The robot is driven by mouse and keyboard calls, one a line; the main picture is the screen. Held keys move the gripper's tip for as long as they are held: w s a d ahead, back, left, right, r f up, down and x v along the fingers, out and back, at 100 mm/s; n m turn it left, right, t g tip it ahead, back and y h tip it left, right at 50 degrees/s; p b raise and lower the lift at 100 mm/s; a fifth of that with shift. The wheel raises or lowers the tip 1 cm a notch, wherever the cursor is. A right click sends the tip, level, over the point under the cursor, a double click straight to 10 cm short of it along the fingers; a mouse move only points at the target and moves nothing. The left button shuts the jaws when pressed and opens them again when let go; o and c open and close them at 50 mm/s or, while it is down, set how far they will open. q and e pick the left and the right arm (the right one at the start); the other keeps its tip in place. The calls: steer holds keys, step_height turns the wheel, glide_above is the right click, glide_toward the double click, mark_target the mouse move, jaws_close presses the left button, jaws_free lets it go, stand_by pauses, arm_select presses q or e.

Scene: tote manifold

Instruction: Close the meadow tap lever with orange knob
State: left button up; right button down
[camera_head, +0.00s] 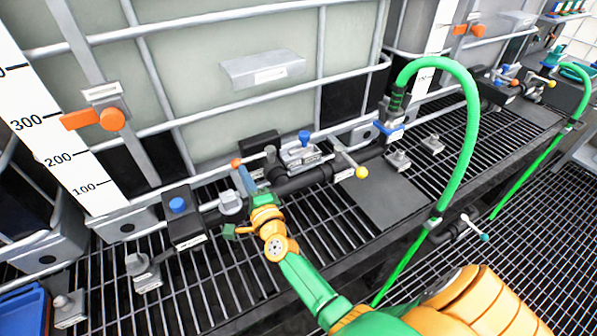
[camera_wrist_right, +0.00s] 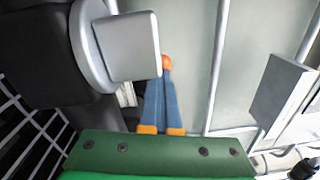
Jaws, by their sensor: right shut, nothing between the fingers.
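The orange knob (camera_head: 236,163) of the tap lever is a small ball at the black manifold pipe, in the middle of the head view. It also shows in the right wrist view (camera_wrist_right: 166,62), just beyond the fingertips. My right gripper (camera_head: 240,170) reaches in from below, its blue fingers shut and empty, the tips very close to the knob. In the right wrist view the fingers (camera_wrist_right: 160,75) come together just under the knob; I cannot tell whether they touch it. The lever's arm is mostly hidden. My left gripper is not in view.
A lever with a yellow knob (camera_head: 361,172) stands to the right on the pipe. Blue knobs (camera_head: 177,205) (camera_head: 304,137) sit nearby. A green hose (camera_head: 470,120) arches at right. The caged tote (camera_head: 220,40) rises behind; grating lies in front. A grey block (camera_wrist_right: 127,46) is close in the right wrist view.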

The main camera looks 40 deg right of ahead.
steer(key=shift+r, duration=0.35)
steer(key=s, duration=0.7)
steer(key=shift+a+f, duration=0.4)
steer(key=shift+a, duration=0.05)
steer(key=shift+f, duration=0.1)
